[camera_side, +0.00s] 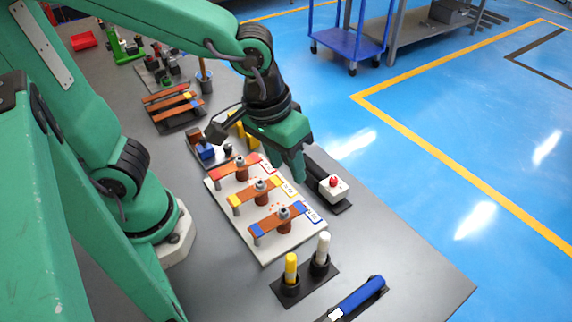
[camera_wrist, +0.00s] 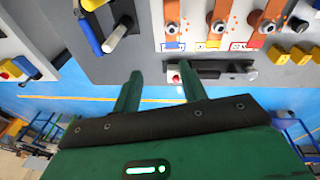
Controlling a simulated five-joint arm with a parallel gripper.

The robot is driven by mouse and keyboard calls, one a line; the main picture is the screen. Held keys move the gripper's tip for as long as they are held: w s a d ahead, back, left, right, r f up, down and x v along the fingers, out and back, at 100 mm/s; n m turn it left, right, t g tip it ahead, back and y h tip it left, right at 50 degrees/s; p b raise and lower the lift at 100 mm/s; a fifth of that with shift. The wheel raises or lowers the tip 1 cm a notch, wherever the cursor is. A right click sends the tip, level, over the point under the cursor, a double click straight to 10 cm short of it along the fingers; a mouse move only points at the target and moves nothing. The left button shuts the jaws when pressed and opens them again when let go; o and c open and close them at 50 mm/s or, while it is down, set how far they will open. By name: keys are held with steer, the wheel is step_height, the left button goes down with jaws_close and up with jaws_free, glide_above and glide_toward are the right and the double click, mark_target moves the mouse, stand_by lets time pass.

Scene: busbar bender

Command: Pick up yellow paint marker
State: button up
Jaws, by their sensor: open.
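The yellow paint marker (camera_side: 291,268) stands upright in a dark cup near the front of the bench in the side view. In the wrist view, the yellow marker (camera_wrist: 95,4) shows only partly at the top edge. A white marker (camera_side: 323,247) stands in a second cup beside it, and it also shows in the wrist view (camera_wrist: 115,38). My gripper (camera_side: 299,176) is above the bench near the red-button box, behind and apart from the markers. In the wrist view, the fingers of my gripper (camera_wrist: 160,72) are spread with nothing between them.
A pale board (camera_side: 262,249) carries copper bars with red, yellow and blue ends, left of my gripper. A white box (camera_side: 334,188) with a red button is close by my gripper. A blue-handled tool (camera_side: 360,296) lies right of the markers. The bench's front right corner is clear.

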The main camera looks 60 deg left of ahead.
steer(key=n+g+y, duration=0.1)
steer(key=g, duration=0.1)
glide_above(291, 270)
steer(key=w+a, duration=0.1)
steer(key=a, duration=0.1)
step_height(291, 270, down, 6)
steer(key=shift+s+d+f, duration=0.15)
steer(key=shift+d+f, duration=0.05)
steer(key=shift+d, duration=0.4)
steer(key=shift+f, duration=3.9)
jaws_close()
